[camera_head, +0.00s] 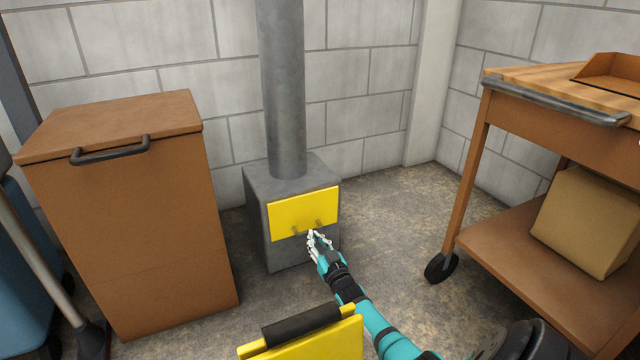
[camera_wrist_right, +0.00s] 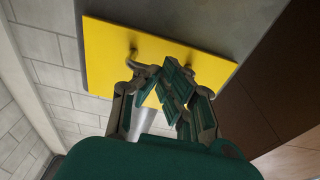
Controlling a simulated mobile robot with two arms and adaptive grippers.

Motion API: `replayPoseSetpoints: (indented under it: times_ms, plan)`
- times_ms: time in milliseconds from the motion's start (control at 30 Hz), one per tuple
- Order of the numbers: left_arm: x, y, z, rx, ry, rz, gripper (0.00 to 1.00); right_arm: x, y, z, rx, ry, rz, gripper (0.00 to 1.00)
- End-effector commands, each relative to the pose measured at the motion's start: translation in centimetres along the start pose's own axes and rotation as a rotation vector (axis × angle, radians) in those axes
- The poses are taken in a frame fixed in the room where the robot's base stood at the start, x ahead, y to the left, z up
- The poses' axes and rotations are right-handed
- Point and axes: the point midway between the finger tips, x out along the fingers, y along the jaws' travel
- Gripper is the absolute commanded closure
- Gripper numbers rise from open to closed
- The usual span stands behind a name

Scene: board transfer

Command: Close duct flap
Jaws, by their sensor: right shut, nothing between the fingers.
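The duct flap (camera_head: 302,208) is a yellow panel on the front of a grey duct box (camera_head: 262,255) at the foot of a round grey pipe. It lies nearly in line with the box front; I cannot tell if a small gap remains. Two small knobs show near its lower edge. My right gripper (camera_head: 316,238) is at the flap's lower right, close to the right knob. In the right wrist view the flap (camera_wrist_right: 108,58) spreads behind the gripper (camera_wrist_right: 168,78), whose fingers are shut and empty; contact with the flap is unclear. My left gripper is not in view.
A brown lidded bin (camera_head: 150,230) with a dark handle stands left of the duct. A wheeled wooden cart (camera_head: 500,262) with a tan box (camera_head: 588,222) stands at right. A yellow object with a black grip (camera_head: 305,343) is at the bottom. Floor between duct and cart is clear.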

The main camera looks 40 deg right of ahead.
Motion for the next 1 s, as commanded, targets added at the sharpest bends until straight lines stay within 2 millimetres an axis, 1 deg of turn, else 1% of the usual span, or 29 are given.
replayPoseSetpoints:
  times_ms: [133,200,267,500,633,767,1000]
  plan:
    - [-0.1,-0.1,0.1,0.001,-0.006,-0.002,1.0,-0.2,0.0,0.1,0.0,-0.001,0.0,1.0]
    - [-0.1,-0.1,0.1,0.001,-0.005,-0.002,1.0,-0.8,0.0,0.1,0.0,0.0,-0.001,1.0]
    - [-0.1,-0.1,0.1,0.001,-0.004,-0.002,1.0,-1.6,-0.1,0.1,-0.001,-0.001,-0.001,1.0]
    - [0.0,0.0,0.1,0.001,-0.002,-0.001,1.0,-5.4,0.0,0.1,0.001,-0.001,0.0,1.0]
    - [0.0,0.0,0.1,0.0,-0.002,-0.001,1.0,-6.9,0.0,0.1,0.001,-0.001,0.0,1.0]
    - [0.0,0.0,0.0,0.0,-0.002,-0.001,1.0,-7.5,0.0,0.1,0.001,-0.001,0.0,1.0]
    - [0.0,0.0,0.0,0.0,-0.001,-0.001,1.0,-7.5,0.0,0.1,0.0,-0.001,0.0,1.0]
